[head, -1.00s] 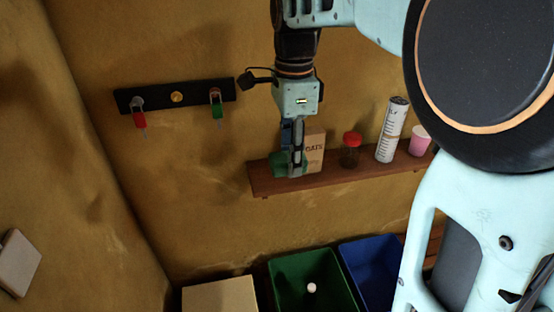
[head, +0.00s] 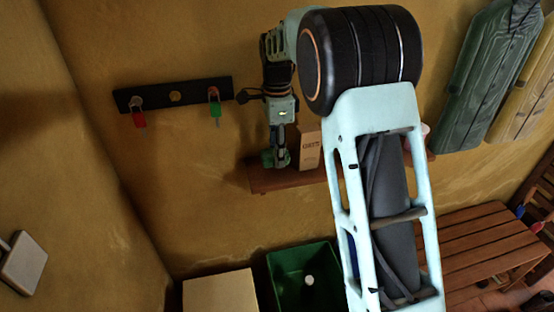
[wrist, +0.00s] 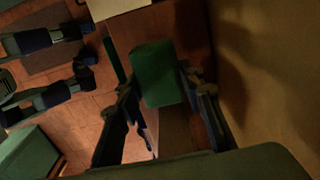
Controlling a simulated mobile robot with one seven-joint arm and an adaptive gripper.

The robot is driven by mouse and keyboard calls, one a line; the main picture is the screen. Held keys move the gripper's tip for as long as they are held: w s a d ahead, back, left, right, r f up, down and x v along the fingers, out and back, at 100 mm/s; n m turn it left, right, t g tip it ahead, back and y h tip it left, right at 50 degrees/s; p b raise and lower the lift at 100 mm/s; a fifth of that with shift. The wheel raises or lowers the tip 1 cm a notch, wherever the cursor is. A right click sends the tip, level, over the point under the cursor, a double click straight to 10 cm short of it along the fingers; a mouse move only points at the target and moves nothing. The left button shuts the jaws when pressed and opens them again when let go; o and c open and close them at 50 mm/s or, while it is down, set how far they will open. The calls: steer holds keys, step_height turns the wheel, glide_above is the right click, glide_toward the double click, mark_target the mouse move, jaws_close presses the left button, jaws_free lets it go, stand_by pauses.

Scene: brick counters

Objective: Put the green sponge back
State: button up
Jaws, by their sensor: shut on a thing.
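The green sponge (wrist: 157,74) sits between the fingers of my gripper (wrist: 160,100) in the wrist view. In the head view my gripper (head: 276,158) is shut on the sponge (head: 268,158) at the left end of the wall shelf (head: 290,180), beside the oats box. The fingers point down. I cannot tell whether the sponge touches the shelf board.
The oats box (head: 310,150) stands just right of my gripper. My arm hides the shelf's middle. A black rack (head: 175,92) with red (head: 139,118) and green (head: 215,108) tagged keys hangs left. A green bin (head: 305,282) and a pale box (head: 220,292) stand below.

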steer(key=shift+f, duration=1.6)
steer(key=shift+f, duration=0.1)
steer(key=o, duration=1)
step_height(320, 180, up, 12)
steer(key=shift+r, duration=0.1)
